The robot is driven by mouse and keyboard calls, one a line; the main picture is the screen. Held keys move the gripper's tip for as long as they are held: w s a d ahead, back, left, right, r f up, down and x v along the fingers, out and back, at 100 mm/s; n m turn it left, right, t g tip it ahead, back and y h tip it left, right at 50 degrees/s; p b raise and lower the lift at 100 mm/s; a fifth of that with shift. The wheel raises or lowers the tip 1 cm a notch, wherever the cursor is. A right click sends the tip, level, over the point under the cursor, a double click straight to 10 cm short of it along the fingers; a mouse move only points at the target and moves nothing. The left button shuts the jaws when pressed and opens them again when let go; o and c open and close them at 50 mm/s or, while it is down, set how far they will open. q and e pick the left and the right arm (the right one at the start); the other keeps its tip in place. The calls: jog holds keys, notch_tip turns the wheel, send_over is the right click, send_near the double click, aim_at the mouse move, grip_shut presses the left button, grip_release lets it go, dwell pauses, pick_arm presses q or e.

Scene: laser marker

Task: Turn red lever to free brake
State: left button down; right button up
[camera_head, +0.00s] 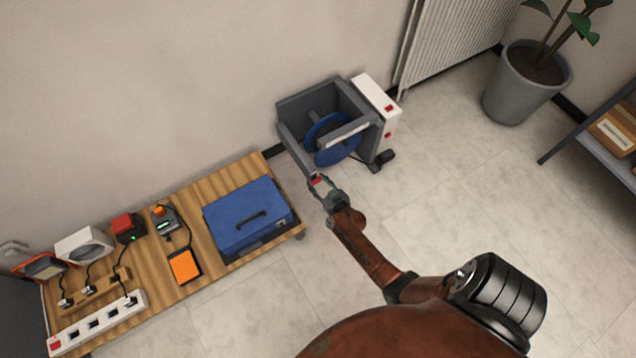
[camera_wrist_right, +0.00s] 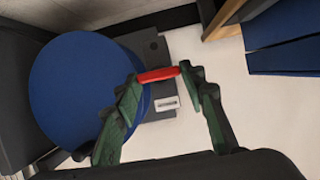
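The red lever (camera_wrist_right: 158,75) is a short bar at the side of the grey machine with the blue wheel, and it also shows in the head view (camera_head: 317,181). My right gripper (camera_wrist_right: 161,84) has its green fingers spread wide, one at each end of the lever, with the lever lying across the gap. I cannot tell whether the fingertips touch it. In the head view my right gripper (camera_head: 323,187) is at the machine's front left corner. The blue wheel (camera_wrist_right: 82,92) is left of the fingers. My left gripper is not in view.
The grey machine housing (camera_head: 294,145) stands by the wall, with a white box (camera_head: 375,97) on its right and a black pedal (camera_head: 381,160) on the floor. A wooden bench (camera_head: 210,268) with a blue case (camera_head: 245,215) is close on the left.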

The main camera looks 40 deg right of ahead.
jog(key=o, duration=0.4)
jog(key=shift+s+a+r, duration=0.15)
jog(key=shift+s+a, duration=0.05)
jog(key=shift+s, duration=0.35)
jog(key=v, duration=1)
jog(key=shift+s+r, duration=0.2)
jog(key=shift+s, duration=0.15)
